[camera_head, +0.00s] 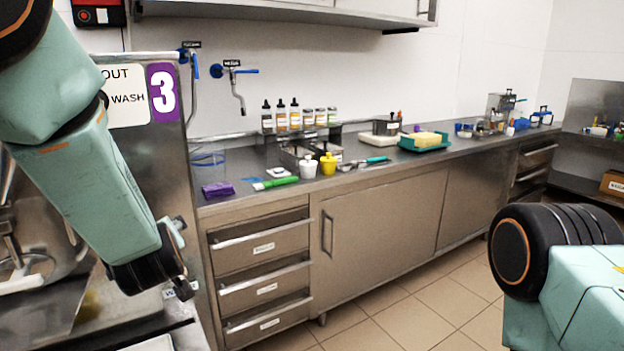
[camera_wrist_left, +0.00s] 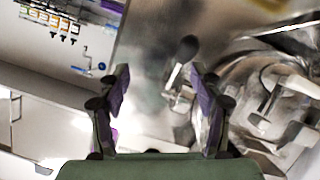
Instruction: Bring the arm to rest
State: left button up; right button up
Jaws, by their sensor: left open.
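My left arm (camera_head: 90,165) comes in from the upper left of the head view and hangs down in front of the steel machine. Its gripper is mostly hidden behind the wrist there. In the left wrist view the left gripper (camera_wrist_left: 160,92) has its two purple-padded fingers spread apart, with nothing held between them. Beyond the fingers is the steel machine front with a dark-knobbed lever (camera_wrist_left: 186,50). My right arm (camera_head: 575,275) shows at the lower right of the head view; its gripper is out of the picture.
The machine (camera_head: 160,190) marked 3 stands at the left, close to my left arm. A steel counter (camera_head: 225,210) with bottles, cups, tools and a yellow sponge (camera_head: 425,139) runs along the wall. Tiled floor (camera_head: 405,315) is clear between the arms.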

pick_arm(q)
jog(key=s+d+f+m+g+h, duration=0.2)
jog(key=s+f+m+g, duration=0.15)
jog(key=s+f, duration=0.65)
jog(key=s+d+f+m+g+h, duration=0.2)
jog(key=s+f+m, duration=0.3)
jog(key=f, duration=0.8)
jog(key=s+d+f+g+h, duration=0.1)
jog(key=s+f+g, duration=0.2)
jog(key=s, duration=1)
jog(key=s+d+f+g+h+b, duration=0.1)
jog(key=s+f+g, duration=0.3)
jog(key=s+f, duration=0.6)
jog(key=s+m, duration=0.1)
jog(key=s, duration=0.2)
jog(key=shift+s+f, duration=0.15)
jog(key=shift+s, duration=0.25)
